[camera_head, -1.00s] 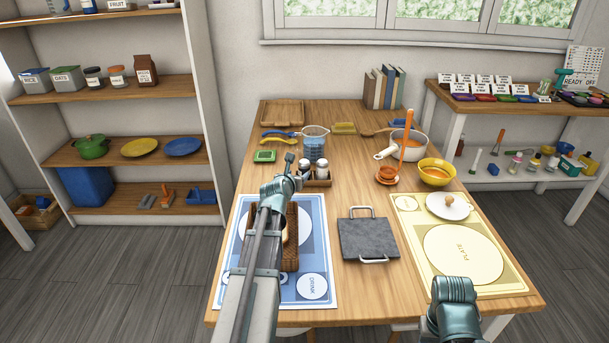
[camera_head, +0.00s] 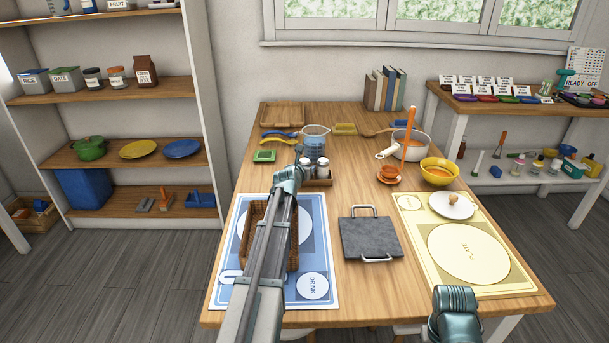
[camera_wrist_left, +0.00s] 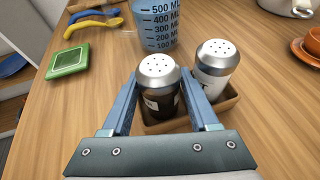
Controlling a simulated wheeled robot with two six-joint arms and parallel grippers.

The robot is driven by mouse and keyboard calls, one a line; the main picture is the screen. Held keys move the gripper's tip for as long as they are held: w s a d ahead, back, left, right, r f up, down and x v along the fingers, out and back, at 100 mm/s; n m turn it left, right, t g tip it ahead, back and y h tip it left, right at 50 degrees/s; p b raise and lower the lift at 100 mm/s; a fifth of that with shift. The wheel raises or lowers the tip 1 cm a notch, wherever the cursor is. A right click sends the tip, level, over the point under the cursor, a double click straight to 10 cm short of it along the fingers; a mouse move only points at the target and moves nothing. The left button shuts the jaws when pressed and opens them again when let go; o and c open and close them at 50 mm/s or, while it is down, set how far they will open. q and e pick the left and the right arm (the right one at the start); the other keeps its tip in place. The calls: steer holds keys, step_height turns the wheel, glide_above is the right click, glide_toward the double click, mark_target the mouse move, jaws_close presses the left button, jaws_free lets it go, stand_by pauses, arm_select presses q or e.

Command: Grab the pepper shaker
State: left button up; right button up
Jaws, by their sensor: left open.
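The pepper shaker (camera_wrist_left: 161,100), dark with a silver holed cap, stands upright in a small wooden tray (camera_wrist_left: 233,104). In the left wrist view it is between the two fingers of my left gripper (camera_wrist_left: 159,82). The fingers are open, one on each side of it; I cannot tell whether either touches it. A white shaker (camera_wrist_left: 212,84) with a silver cap stands to its right, just beyond the right finger. In the head view my left gripper (camera_head: 299,152) is at the shakers, and the tray (camera_head: 321,183) is partly hidden. The jaws of my right arm do not show.
A blue measuring jug (camera_wrist_left: 153,25) stands just behind the shakers. A green square item (camera_wrist_left: 68,61) lies to the left. A wicker basket (camera_head: 292,252) on the blue placemat is under my left arm. A grey slab (camera_head: 370,238) lies right of it.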

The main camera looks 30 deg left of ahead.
arm_select(q)
steer(key=x, duration=0.2)
steer(key=shift+w+a+f+b, duration=0.1)
steer(key=shift+w+f+b, duration=0.05)
steer(key=shift+w+b, duration=0.2)
steer(key=shift+s, duration=0.1)
steer(key=shift+c, duration=0.2)
jaws_close()
step_height(320, 180, up, 10)
steer(key=p, duration=1)
steer(key=shift+r, duration=0.2)
